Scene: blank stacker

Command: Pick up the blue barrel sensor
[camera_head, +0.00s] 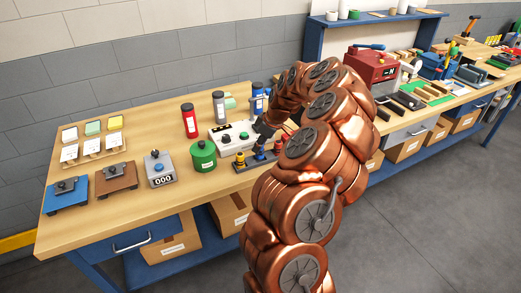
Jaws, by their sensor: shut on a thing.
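My gripper (263,132) is dark and points down over the table, behind the row of small barrel sensors. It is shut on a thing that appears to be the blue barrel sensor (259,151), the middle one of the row. The fingertips are small here, and my copper arm hides part of the area, so the exact contact is unclear. A yellow-topped sensor (240,159) stands to its left and a reddish one (277,148) to its right, on a dark low base.
A green canister (203,156) and a grey-white box with knobs (232,138) stand close to the left. Red (190,121), grey (219,107) and blue (257,99) cylinders stand behind.

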